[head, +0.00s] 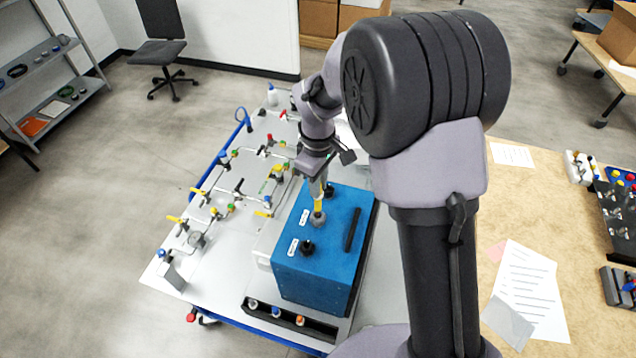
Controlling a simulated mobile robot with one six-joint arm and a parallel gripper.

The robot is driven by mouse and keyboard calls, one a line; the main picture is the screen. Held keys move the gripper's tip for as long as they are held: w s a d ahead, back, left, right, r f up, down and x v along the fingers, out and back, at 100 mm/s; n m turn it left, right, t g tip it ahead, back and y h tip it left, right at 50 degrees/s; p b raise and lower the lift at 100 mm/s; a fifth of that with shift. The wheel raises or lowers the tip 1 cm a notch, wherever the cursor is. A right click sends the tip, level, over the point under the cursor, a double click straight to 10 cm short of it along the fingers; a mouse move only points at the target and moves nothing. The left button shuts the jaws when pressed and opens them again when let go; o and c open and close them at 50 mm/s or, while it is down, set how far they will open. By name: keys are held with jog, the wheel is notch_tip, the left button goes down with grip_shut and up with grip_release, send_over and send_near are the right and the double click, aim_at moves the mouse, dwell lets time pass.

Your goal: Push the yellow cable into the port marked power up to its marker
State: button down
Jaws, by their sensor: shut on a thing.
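The blue analyser box (318,275) stands on the grey table. Its top has a grey round port (318,219) and, nearer the front, a black round port (307,247). A small white label lies beside each, too small to read, so I cannot tell which is marked power. My gripper (320,192) points down over the grey port and is shut on the yellow cable (318,207). The cable's lower end meets the grey port in this view. I cannot tell how deep it sits, and its marker is not discernible.
A black handle (352,229) rises on the box's right side. A dark rack (288,321) with several coloured plugs lies in front. Pipes and valves (238,187) with coloured handles cover the table at left. My arm hides much of the right side.

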aim_at(318, 204)
jog(key=shift+f, duration=0.1)
jog(key=shift+f+b, duration=3.15)
jog(key=shift+f, duration=0.8)
jog(key=c, duration=1.3)
grip_release()
notch_tip(318, 204, up, 7)
jog(key=p, duration=0.5)
jog(key=shift+r+p, duration=0.1)
jog(key=shift+p, duration=0.2)
jog(key=shift+f, duration=0.2)
